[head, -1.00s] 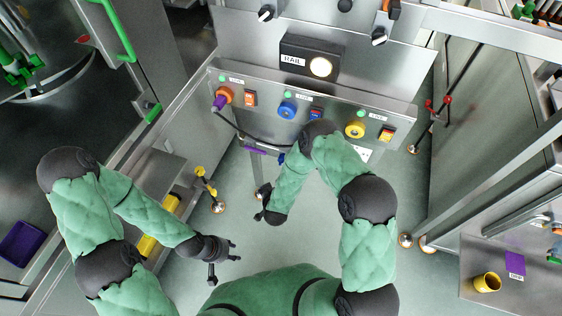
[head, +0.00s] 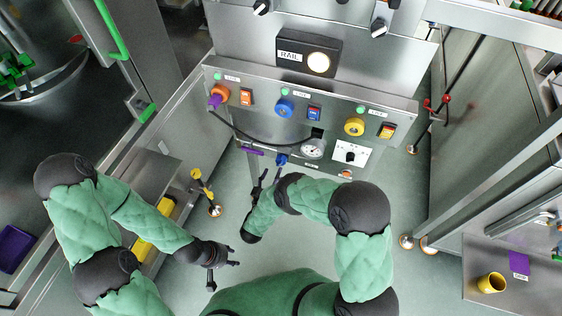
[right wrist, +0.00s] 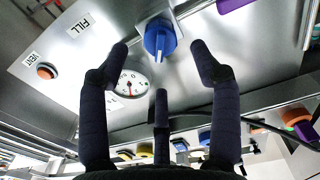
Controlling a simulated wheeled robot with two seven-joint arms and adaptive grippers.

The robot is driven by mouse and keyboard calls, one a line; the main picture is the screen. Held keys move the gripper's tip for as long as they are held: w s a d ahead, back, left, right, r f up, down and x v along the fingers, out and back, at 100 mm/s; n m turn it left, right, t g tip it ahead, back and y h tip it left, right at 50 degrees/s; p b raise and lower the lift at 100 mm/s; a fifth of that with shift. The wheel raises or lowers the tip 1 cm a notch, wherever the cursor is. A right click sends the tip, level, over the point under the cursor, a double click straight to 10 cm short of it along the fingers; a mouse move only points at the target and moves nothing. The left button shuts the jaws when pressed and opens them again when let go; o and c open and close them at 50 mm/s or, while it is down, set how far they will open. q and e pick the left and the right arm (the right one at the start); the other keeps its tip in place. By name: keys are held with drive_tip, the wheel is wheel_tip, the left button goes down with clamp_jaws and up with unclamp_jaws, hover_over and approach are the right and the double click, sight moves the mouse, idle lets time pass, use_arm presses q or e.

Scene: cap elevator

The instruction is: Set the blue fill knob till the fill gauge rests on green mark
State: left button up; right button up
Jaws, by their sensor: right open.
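The blue fill knob (head: 282,160) is low on the front of the control panel. In the right wrist view the blue knob (right wrist: 159,40) stands ahead, between the spread fingertips of my right gripper (right wrist: 160,55), which is open and looks apart from it. In the head view my right gripper (head: 267,183) is just below the knob. The white round fill gauge (head: 313,149) is right of the knob; it also shows in the right wrist view (right wrist: 131,83), partly behind a finger. Its needle and green mark are too small to read. My left gripper (head: 224,264) hangs empty and open at lower left.
A "FILL" label (right wrist: 79,26) and an orange vent button (right wrist: 46,71) are near the gauge. A black selector (head: 350,155) is right of it. A purple handle (head: 251,151) and black hose (head: 245,133) lie left of the knob. Floor below is clear.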

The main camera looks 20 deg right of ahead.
sight(279, 165)
drive_tip(key=b+x, duration=0.2)
drive_tip(key=x, duration=0.5)
drive_tip(key=shift+w+d, duration=0.2)
drive_tip(key=shift+w, duration=0.15)
drive_tip(key=c, duration=1.2)
